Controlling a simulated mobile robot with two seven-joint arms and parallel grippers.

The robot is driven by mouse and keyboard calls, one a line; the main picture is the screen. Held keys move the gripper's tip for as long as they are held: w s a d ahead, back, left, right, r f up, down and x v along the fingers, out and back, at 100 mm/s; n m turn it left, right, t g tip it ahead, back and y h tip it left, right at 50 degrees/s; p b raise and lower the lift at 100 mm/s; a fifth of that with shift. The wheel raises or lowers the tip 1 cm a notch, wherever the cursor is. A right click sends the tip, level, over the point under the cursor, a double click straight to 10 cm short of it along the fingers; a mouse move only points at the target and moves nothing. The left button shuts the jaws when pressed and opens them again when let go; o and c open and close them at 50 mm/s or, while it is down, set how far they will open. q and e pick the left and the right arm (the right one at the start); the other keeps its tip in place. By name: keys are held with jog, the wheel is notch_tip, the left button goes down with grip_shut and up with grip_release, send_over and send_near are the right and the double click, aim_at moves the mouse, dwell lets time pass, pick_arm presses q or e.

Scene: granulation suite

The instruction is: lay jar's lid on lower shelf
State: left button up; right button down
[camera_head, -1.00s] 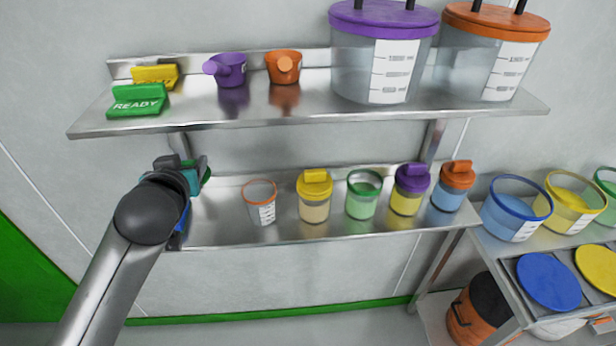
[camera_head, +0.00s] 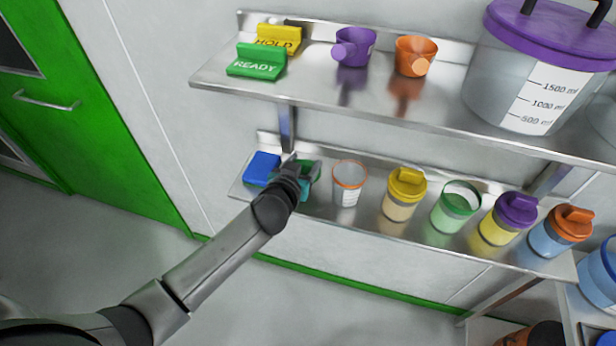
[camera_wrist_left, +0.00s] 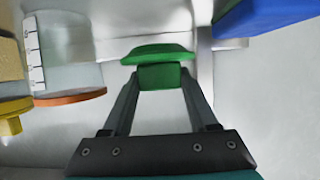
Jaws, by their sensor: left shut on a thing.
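My left gripper (camera_head: 303,168) is shut on the green lid (camera_wrist_left: 158,53), holding it by its raised grip between the fingertips. In the head view the lid is mostly hidden by the gripper. The gripper is at the left part of the lower shelf (camera_head: 375,222), between a blue block and an orange-rimmed cup. I cannot tell whether the lid touches the shelf. An open green-rimmed jar (camera_head: 452,214) stands on the same shelf, right of a yellow-lidded jar. My right gripper is not in view.
The blue block (camera_head: 262,168) is left of the gripper. The orange-rimmed cup (camera_head: 347,188) is close on its right, then the yellow-lidded jar (camera_head: 400,200). Purple-lidded (camera_head: 505,220) and orange-lidded (camera_head: 560,232) jars stand farther right.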

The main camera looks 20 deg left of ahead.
aim_at(304, 173)
pick_arm(q)
notch_tip(304, 173, down, 4)
jog(key=shift+r+b, duration=0.25)
jog(key=shift+b, duration=0.3)
jog(key=shift+f, duration=0.3)
jog(key=shift+f+b, duration=0.25)
jog(key=shift+b, duration=0.05)
jog(key=o, duration=1)
jog(key=shift+r, duration=0.1)
jog(key=o, duration=0.3)
